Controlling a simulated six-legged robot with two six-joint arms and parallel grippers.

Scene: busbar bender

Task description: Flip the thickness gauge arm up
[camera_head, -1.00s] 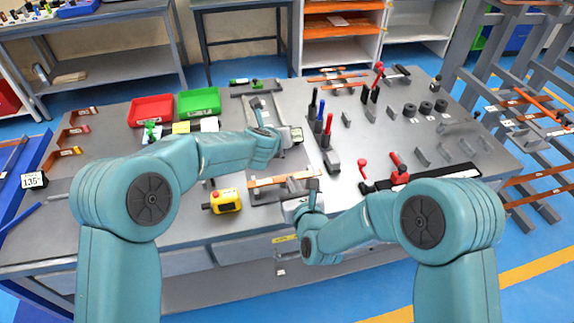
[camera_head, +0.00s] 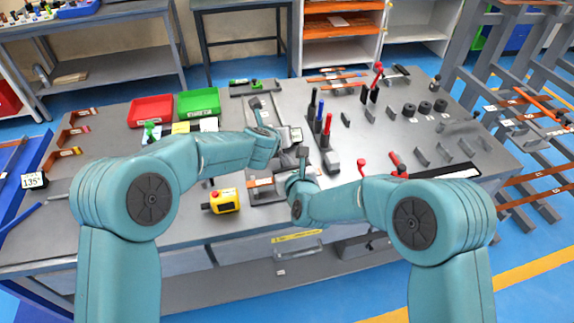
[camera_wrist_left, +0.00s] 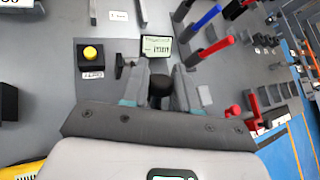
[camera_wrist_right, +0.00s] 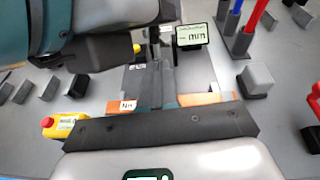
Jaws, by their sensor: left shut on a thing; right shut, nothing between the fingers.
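The thickness gauge's display (camera_head: 296,135) shows beside the left gripper. It also shows in the left wrist view (camera_wrist_left: 157,48) and, reading "mm", in the right wrist view (camera_wrist_right: 192,36). My left gripper (camera_wrist_left: 160,85) is shut on a dark round knob (camera_wrist_left: 158,88); I cannot tell for sure that it belongs to the gauge arm. My right gripper (camera_head: 303,157) is shut and empty, close beside the left one. In the right wrist view its fingers (camera_wrist_right: 155,75) reach over the copper bar (camera_wrist_right: 205,98), which also shows in the head view (camera_head: 260,182). The gauge arm itself is mostly hidden.
A yellow button box (camera_head: 225,201) stands left of the bar. Upright tools with black, blue and red handles (camera_head: 327,125) and a grey block (camera_head: 332,160) stand right of the grippers. Red (camera_head: 151,110) and green (camera_head: 199,102) bins lie at the back left.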

